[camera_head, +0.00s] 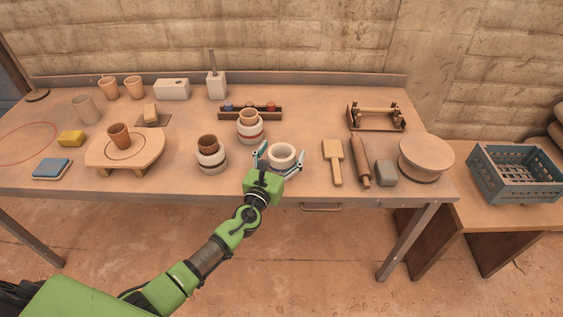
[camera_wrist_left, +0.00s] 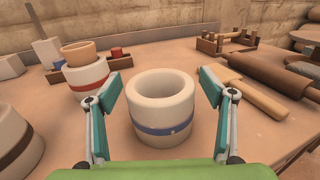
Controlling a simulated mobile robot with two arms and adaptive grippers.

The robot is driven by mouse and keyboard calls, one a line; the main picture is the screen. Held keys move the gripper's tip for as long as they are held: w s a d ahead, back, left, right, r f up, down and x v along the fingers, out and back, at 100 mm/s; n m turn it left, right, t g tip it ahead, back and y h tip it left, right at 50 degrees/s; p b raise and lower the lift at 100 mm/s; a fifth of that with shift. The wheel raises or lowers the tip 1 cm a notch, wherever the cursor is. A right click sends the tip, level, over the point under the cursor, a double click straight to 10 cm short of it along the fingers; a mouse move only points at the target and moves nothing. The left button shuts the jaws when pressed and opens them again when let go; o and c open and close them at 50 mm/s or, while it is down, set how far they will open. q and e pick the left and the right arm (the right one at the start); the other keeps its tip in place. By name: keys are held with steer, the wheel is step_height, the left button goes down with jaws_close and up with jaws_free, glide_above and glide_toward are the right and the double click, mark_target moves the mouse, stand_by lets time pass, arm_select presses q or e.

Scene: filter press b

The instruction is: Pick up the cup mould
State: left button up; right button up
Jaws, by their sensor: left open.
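The cup mould that my left gripper faces is a white, thick-walled hollow cylinder (camera_wrist_left: 162,108) with a blue band, upright on the table. In the head view this mould (camera_head: 281,154) sits near the table's front edge. My left gripper (camera_head: 281,157) is open, with one finger on each side of the mould; it also shows in the wrist view (camera_wrist_left: 158,105). I see gaps between fingers and mould in the wrist view. Two similar moulds stand to the left: a red-banded one (camera_head: 250,131) and a dark-banded one (camera_head: 211,160), each with a clay cup in it. My right gripper is not in view.
A wooden paddle (camera_head: 333,160), a rolling pin (camera_head: 360,160) and a grey block (camera_head: 386,172) lie to the right. A round turntable (camera_head: 426,156) is further right. A small rack (camera_head: 250,113) with coloured jars stands behind. A blue-grey crate (camera_head: 515,178) sits on a lower bench.

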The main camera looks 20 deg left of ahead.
arm_select(q)
steer(key=c, duration=1.5)
steer(key=shift+o, duration=0.2)
steer(key=shift+r, duration=0.1)
steer(key=shift+r, duration=0.1)
